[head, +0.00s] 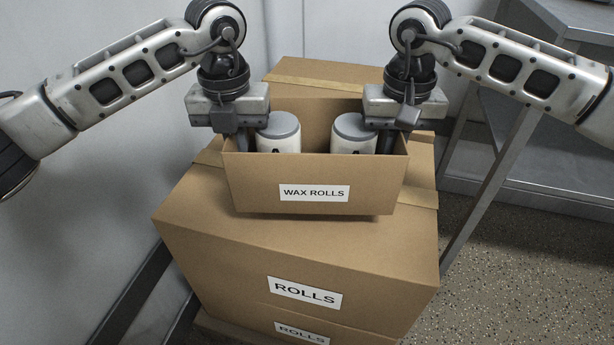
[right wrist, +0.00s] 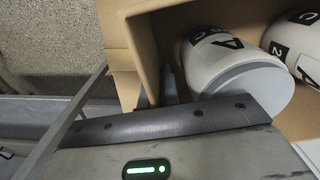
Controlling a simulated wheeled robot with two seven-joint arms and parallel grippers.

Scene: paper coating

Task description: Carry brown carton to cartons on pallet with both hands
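The open brown carton (head: 250,182) bears a WAX ROLLS label and holds white rolls with grey tops (head: 279,130). It is upright over the front part of the stacked cartons (head: 230,240), with a dark shadow under its lower edge; I cannot tell whether it touches them. My left gripper (head: 238,145) is at its left wall and my right gripper (head: 392,143) at its right wall, both pointing down and shut on the walls. Their fingertips are partly hidden. The right wrist view shows the carton's wall (right wrist: 146,50) and rolls (right wrist: 222,62) close to the gripper. The pallet is mostly hidden.
Another carton top (head: 325,72) shows behind the held carton. A pale wall (head: 90,150) stands close on the left. A grey metal frame and bench (head: 560,160) stand on the right, with speckled floor (head: 530,270) open in front.

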